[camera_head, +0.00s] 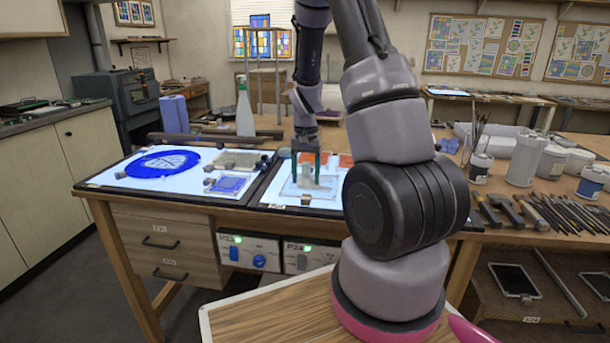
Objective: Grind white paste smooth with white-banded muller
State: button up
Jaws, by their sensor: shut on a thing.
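My gripper (308,160) points straight down over the right-hand lit panel. Its two dark green fingers are shut on a small pale grey upright piece, seemingly the muller (308,180). The muller stands on or just above a pale glass slab (290,190). A white band on it is too small to make out. White paste cannot be told apart from the pale slab and bright panel. My own arm hides the right part of this panel.
The left lit panel (120,181) bears a blue round piece (163,164) and a blue square patch (228,185). A spray bottle (244,108) stands behind. Brushes and tools (565,212) lie at right, near white jars (525,158). Small grey blocks sit on the panels.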

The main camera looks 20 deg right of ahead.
jog(key=shift+s+d+f, duration=0.1)
jog(key=shift+s, duration=0.25)
jog(key=shift+s+d, duration=0.65)
jog(key=shift+d, duration=0.15)
jog(key=shift+w+d, duration=0.35)
jog(key=shift+d, duration=0.5)
jog(key=shift+w+a, duration=0.15)
jog(key=shift+w, duration=0.7)
jog(key=shift+w+a, duration=0.3)
jog(key=shift+a, duration=0.2)
jog(key=shift+w+a, duration=0.25)
jog(key=shift+a, duration=0.2)
jog(key=shift+s+a, duration=0.25)
jog(key=shift+a, duration=0.55)
jog(key=shift+s+d, duration=0.2)
jog(key=shift+s, duration=0.65)
jog(key=shift+s+d, duration=0.7)
jog(key=shift+d, duration=0.2)
jog(key=shift+w+d, duration=0.35)
jog(key=shift+d, duration=0.4)
jog(key=shift+r, duration=2.65)
